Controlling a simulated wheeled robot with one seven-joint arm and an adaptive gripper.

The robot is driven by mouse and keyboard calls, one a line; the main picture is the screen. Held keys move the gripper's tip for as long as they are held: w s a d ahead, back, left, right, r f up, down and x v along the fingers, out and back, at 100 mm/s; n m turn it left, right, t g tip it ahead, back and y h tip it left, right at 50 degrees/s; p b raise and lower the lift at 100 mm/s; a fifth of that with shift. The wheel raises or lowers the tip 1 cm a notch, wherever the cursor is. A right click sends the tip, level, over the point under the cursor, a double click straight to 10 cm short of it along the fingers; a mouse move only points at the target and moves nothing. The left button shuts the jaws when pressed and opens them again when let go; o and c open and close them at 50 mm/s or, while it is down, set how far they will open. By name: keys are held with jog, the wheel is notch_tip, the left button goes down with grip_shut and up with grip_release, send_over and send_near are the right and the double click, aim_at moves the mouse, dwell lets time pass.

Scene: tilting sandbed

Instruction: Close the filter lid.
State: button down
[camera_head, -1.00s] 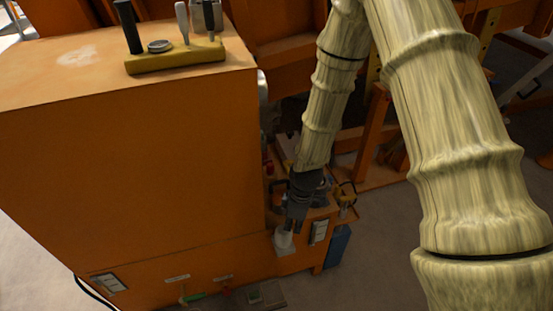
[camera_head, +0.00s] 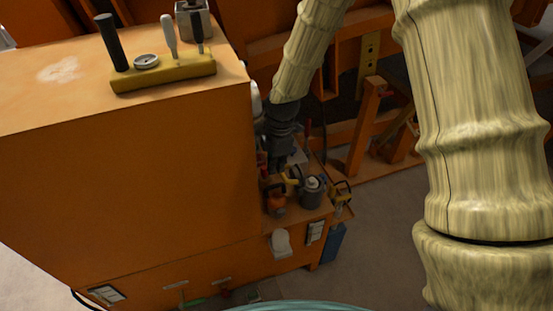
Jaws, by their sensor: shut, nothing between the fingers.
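My gripper (camera_head: 276,163), dark grey, hangs fingers-down beside the right side of the large orange cabinet (camera_head: 130,180), above a low orange shelf (camera_head: 297,222). Its fingers are shut with nothing between them; the tips are partly lost among small parts there. A small white rounded piece (camera_head: 280,243) is on the shelf's front face, below and apart from my gripper. A grey canister with a round top (camera_head: 312,191) stands on the shelf, right of and below my gripper. I cannot tell for sure which part is the filter lid, or its angle.
An orange rounded part (camera_head: 275,200) and a yellow handled part (camera_head: 291,184) crowd the shelf beside the canister. A blue box (camera_head: 334,242) stands at its right end. A yellow block with knobs (camera_head: 164,72) is on the cabinet top. Floor right of the shelf is clear.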

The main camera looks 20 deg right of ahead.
notch_tip(320, 180, down, 6)
jog(key=p, duration=0.1)
jog(key=shift+a, duration=0.25)
jog(key=shift+s, duration=0.1)
jog(key=shift+d+r, duration=0.1)
jog(key=shift+r, duration=0.05)
dwell(0.4)
